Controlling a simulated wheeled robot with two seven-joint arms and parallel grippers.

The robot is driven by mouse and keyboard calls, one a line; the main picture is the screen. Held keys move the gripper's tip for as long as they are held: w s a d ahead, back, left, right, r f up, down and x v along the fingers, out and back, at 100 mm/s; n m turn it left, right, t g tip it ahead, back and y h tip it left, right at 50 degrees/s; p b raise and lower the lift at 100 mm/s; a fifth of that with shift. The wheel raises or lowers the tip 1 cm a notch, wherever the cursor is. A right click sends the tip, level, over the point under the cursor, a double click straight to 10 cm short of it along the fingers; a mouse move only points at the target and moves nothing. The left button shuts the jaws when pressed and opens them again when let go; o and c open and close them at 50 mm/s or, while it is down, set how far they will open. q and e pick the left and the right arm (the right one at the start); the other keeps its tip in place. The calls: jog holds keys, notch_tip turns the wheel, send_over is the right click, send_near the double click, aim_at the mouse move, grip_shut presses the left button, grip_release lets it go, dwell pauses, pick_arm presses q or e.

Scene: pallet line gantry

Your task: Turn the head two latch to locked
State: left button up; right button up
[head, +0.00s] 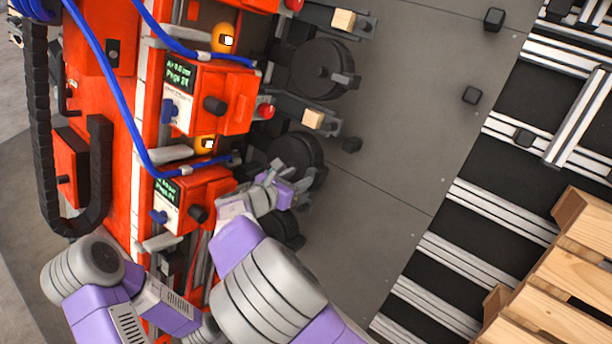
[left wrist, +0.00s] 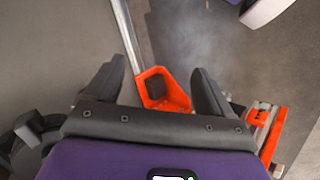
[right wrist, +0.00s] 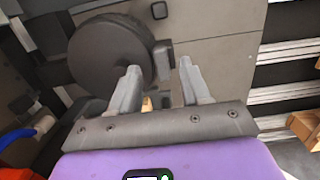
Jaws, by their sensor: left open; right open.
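Several orange head units with small displays stand in a column in the head view; the middle one (head: 228,97) and lower one (head: 205,192) have black knobs and blue levers. Beside them are dark round discs, an upper one (head: 318,68) and a lower one (head: 296,152), with block-like arms. I cannot tell which part is the head two latch. My right gripper (head: 285,190) is open by the lower disc. In the right wrist view a dark disc (right wrist: 108,52) lies beyond the open fingers, its block (right wrist: 162,60) between the tips. My left gripper (left wrist: 155,85) is open; an orange bracket (left wrist: 160,88) shows between its fingers.
Blue hoses (head: 112,88) and a black cable chain (head: 38,130) run along the left. Wooden blocks (head: 313,119) sit on arms near the discs. A grey plate (head: 410,150) lies to the right, then rails (head: 505,212) and a wooden pallet (head: 575,270).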

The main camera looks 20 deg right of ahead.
aim_at(309, 173)
jog(key=b+x, duration=0.1)
jog(key=x, duration=0.4)
jog(key=shift+f, duration=0.1)
jog(key=shift+a, duration=0.1)
jog(key=shift+c, duration=0.2)
jog(key=shift+s, duration=0.1)
grip_shut()
